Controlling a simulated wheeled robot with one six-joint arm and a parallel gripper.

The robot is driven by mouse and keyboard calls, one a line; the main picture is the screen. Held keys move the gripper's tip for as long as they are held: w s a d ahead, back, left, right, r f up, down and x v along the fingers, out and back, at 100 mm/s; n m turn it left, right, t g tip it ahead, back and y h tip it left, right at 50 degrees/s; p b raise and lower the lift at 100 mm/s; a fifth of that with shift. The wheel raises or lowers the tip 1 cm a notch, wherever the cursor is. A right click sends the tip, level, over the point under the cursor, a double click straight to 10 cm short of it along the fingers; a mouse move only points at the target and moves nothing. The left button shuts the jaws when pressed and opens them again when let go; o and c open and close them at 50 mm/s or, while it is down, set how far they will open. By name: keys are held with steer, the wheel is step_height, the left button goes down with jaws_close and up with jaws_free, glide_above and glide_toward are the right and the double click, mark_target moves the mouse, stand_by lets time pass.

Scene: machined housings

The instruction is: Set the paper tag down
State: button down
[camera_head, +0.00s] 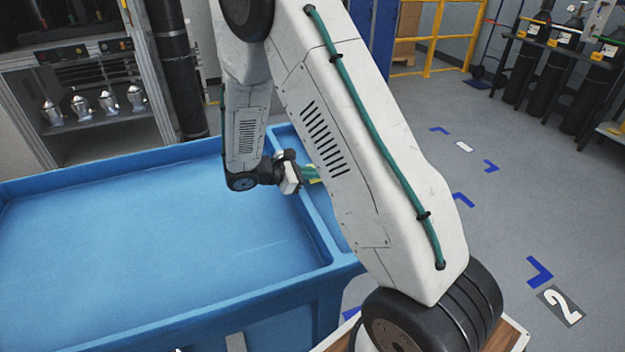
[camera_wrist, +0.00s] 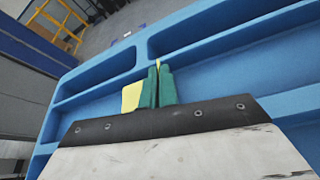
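My gripper (camera_wrist: 158,72) has two green fingers pressed close together in the wrist view. A thin yellow edge of the paper tag shows between their tips, and a wider yellow part of the tag (camera_wrist: 131,97) shows beside the left finger. In the head view my gripper (camera_head: 306,173) is at the right end of the large blue cart top (camera_head: 150,230), near the narrow end compartment. A bit of the yellow tag (camera_head: 315,181) shows below the fingers there. My arm hides part of that area. Whether the tag touches the blue surface cannot be told.
The wide blue recess on the left is bare, bordered by raised rims and a divider (camera_head: 310,225). Metal parts (camera_head: 108,102) stand on a shelf at the back left. Dark gas cylinders (camera_head: 560,60) and a yellow rail (camera_head: 440,45) are far off.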

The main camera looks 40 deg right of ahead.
steer(key=shift+f, duration=1.3)
steer(key=shift+f, duration=0.1)
steer(key=c, duration=1.7)
jaws_free()
steer(key=shift+s, duration=0.1)
